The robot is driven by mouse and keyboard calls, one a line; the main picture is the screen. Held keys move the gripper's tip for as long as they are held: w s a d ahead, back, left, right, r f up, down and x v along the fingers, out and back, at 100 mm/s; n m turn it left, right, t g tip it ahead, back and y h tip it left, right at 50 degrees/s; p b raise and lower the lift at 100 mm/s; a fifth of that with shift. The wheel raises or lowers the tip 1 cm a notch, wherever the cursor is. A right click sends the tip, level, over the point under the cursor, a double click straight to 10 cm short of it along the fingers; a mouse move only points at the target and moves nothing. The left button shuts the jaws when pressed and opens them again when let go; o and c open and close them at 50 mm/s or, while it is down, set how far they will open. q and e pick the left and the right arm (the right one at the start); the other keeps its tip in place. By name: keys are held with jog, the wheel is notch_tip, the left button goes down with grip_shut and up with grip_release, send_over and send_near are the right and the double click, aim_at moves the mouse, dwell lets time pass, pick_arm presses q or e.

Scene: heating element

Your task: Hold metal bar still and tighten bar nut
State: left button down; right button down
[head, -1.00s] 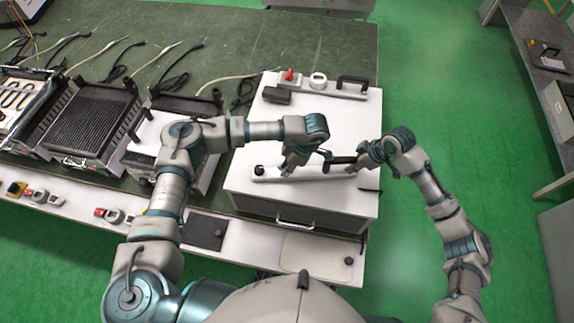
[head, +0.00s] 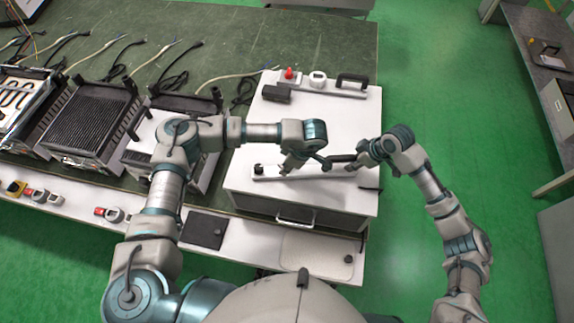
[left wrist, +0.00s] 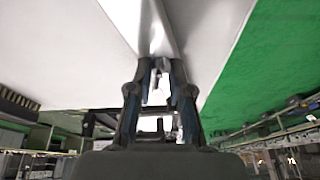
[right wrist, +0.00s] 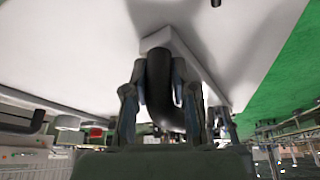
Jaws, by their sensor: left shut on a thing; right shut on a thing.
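The long pale metal bar (head: 262,177) lies along the front of the white box top in the head view. A black knob (head: 258,167) sits at its left end. My left gripper (head: 286,170) is low over the bar. In the left wrist view its fingers (left wrist: 159,85) close around a narrow shiny metal piece, which looks like the bar (left wrist: 158,30). My right gripper (head: 358,160) is at the bar's right end. In the right wrist view its fingers (right wrist: 160,85) are shut around a curved black handle (right wrist: 160,75). I cannot make out the nut.
A second fitting with a black handle (head: 352,80), a round gauge (head: 318,78) and a red knob (head: 289,74) lies at the back of the white box (head: 300,208). Several heater units (head: 85,122) stand on the green bench to the left.

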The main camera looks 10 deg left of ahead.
pick_arm(q)
jog(key=shift+d, duration=0.15)
dwell(0.4)
jog(key=c, duration=1.1)
grip_release()
jog(key=v, duration=1.2)
